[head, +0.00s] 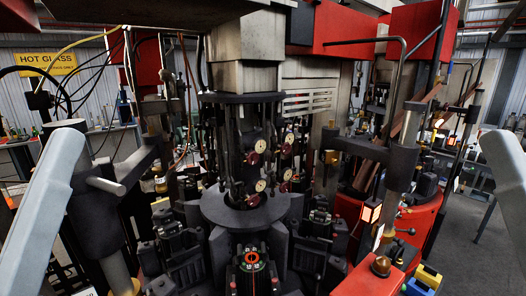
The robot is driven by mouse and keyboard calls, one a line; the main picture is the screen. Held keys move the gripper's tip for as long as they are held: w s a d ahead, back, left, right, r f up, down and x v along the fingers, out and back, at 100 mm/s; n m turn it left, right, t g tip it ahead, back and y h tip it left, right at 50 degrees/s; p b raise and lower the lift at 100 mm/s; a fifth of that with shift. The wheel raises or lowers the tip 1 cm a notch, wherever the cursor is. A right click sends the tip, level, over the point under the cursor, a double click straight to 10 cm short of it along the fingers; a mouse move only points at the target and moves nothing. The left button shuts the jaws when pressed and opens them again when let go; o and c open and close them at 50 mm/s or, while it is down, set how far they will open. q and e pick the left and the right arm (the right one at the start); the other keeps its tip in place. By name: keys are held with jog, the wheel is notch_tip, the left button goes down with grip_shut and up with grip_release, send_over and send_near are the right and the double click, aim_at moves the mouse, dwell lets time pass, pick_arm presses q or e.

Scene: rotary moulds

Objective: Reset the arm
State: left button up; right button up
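A pale grey link of my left arm (42,215) slants up at the left edge of the head view. A pale grey link of my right arm (507,180) shows at the right edge. No gripper fingers show in this view, so what either gripper holds is hidden. The rotary mould machine (245,208) fills the middle, with a dark round table around a central column and several dark mould blocks around it.
Dial gauges (261,185) sit on the column. A red base (425,220) stands at the right, with a glowing lamp (371,212) before it. Yellow and blue blocks (425,278) lie at the lower right. A yellow "HOT GLASS" sign (47,63) hangs behind. Grey floor is open at far right.

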notch_tip(320, 180, up, 20)
jog(key=p, duration=1.6)
notch_tip(320, 180, down, 51)
jog(key=b, duration=5.1)
jog(key=shift+f, duration=0.15)
notch_tip(320, 180, down, 10)
jog(key=b, duration=1)
